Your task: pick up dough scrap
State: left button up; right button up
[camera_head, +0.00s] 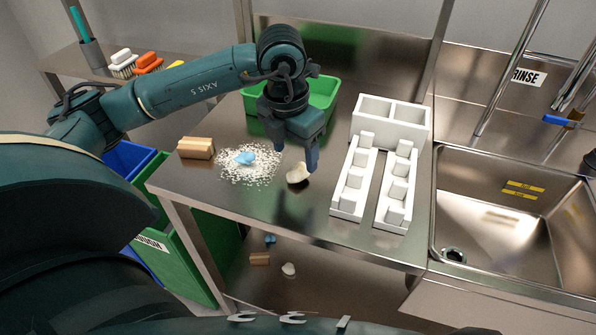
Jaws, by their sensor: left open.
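The dough scrap (297,174) is a small cream-coloured lump lying on the steel table (255,200), right of a patch of scattered white crumbs. My left gripper (296,160) points down from above, just over and behind the scrap. Its two fingers are apart, one to the left and one to the right of the scrap's far side. The scrap looks to be still resting on the table; whether a finger touches it I cannot tell. My right gripper is not in view.
White crumbs (235,172) hold a blue piece (245,158). A wooden block (197,148) lies left. A green bin (325,92) stands behind the gripper. White slotted racks (352,185) and a white divided box (392,120) stand right, before the sink (495,230).

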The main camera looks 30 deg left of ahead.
aim_at(297, 168)
pick_arm(q)
jog(key=f, duration=0.3)
jog(key=w+f, duration=0.1)
jog(key=f, duration=0.1)
jog(key=shift+f+p, duration=0.3)
jog(key=shift+p, duration=0.05)
jog(key=shift+c, duration=0.2)
jog(key=c, duration=1)
